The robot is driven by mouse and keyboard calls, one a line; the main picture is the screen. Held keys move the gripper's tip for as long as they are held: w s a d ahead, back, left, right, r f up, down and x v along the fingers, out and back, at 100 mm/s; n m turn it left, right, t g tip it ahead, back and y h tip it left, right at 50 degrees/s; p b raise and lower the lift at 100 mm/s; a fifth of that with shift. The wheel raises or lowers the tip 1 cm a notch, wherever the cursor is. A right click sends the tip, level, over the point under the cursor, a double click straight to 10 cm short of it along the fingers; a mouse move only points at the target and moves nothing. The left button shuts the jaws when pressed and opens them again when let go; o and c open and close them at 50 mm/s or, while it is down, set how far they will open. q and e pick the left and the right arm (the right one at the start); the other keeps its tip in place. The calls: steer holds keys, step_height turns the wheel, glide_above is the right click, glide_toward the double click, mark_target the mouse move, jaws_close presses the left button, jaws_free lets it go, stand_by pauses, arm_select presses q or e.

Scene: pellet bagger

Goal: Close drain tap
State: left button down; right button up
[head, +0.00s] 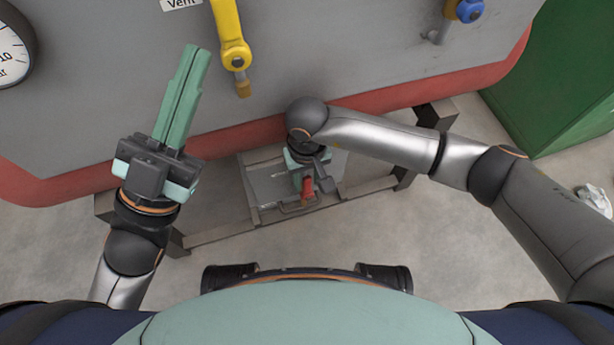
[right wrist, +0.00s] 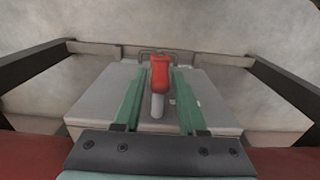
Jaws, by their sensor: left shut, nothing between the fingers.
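The drain tap's red handle (head: 307,190) shows low in the head view, below the tank's red band, partly hidden by my right gripper. In the right wrist view the red handle (right wrist: 160,72) sits on a pale stem, between the two green fingers of my right gripper (right wrist: 159,76). The fingers stand apart on either side of it, with a small gap visible at each side. In the head view the right gripper (head: 306,168) is mostly hidden by its own wrist. My left gripper (head: 197,52) is shut and empty, raised in front of the tank at left.
A yellow lever (head: 231,38) by the "Vent" label and a blue knob (head: 469,10) are on the grey tank (head: 330,50). A gauge (head: 10,50) is at far left. A grey box (right wrist: 95,95) lies under the tap inside a metal frame (head: 215,235). A green cabinet (head: 565,80) stands right.

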jaws_close()
stand_by(1.1)
